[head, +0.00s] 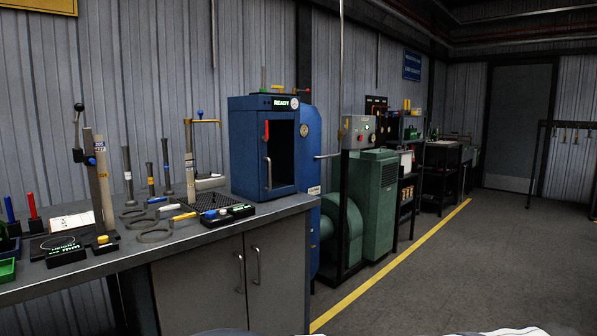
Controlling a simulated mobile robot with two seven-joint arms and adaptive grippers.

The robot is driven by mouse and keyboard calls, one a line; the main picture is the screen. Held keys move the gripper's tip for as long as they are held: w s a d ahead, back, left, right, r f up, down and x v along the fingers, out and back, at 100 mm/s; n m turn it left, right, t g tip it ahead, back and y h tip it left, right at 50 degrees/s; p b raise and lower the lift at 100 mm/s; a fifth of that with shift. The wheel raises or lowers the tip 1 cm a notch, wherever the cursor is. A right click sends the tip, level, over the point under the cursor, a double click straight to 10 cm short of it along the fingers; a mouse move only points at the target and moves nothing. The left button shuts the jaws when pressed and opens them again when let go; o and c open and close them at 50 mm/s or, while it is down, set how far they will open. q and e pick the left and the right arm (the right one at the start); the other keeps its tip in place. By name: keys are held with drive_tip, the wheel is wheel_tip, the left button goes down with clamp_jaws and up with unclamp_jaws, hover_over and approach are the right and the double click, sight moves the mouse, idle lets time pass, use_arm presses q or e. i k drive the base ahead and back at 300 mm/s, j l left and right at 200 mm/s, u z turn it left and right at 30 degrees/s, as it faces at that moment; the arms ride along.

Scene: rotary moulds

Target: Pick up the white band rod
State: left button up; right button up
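Several grey rods stand upright in a row on the left part of the workbench, near the corrugated wall. The leftmost rod (127,172) has a pale band that looks white. The rod beside it (151,180) has a yellow band. The third rod (167,165) has a band that looks blue; its exact colour is hard to tell at this size. The rods stand apart from one another. Neither of my grippers shows in the head view.
The grey workbench (215,240) also holds a lever press (100,180), ring-ended tools (155,232), a black mat (212,199), a green tray (8,270) and a blue oven (250,150) reading READY. Green machinery (375,200) stands beyond it. The floor (450,275) at right is clear.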

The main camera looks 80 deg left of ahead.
sight(131, 203)
drive_tip(key=u, duration=3.65)
drive_tip(key=i+j+z, duration=0.25)
drive_tip(key=i+j, duration=0.15)
drive_tip(key=i, duration=0.15)
drive_tip(key=i+j+z, duration=0.3)
drive_tip(key=i+j, duration=0.2)
